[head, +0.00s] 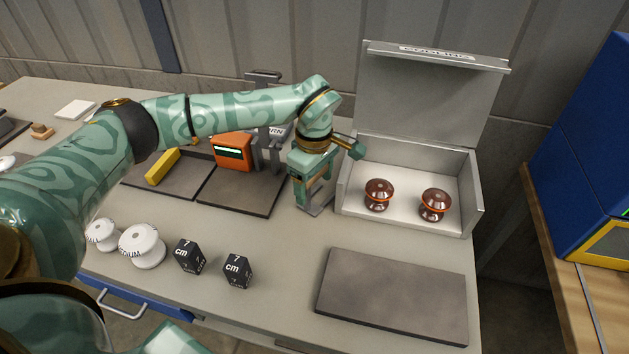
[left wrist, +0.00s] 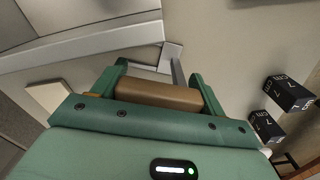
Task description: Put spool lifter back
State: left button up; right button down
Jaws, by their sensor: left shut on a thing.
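My left gripper (head: 312,188) points down just left of the open grey box, above the table. It is shut on the brown handle (left wrist: 158,95) of the spool lifter, which spans between the green fingers in the left wrist view. The lifter's grey metal part (head: 318,207) shows below the fingers in the head view, close to the box's left wall. Whether it touches the table I cannot tell. The lifter is mostly hidden by the gripper. My right gripper is not in view.
The grey box (head: 408,219) holds two brown spools (head: 378,194) and has its lid raised. A dark mat (head: 393,296) lies in front. Left are an orange device (head: 232,151), a yellow block (head: 162,167), white spools (head: 142,246) and black cubes (head: 238,271). Bare table lies between.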

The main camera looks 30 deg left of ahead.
pick_arm(q)
jog(key=o, duration=1)
jog(key=shift+f, duration=0.1)
jog(key=shift+o, duration=0.2)
notch_tip(320, 180, up, 11)
jog(key=p, duration=0.3)
jog(key=shift+r, duration=0.7)
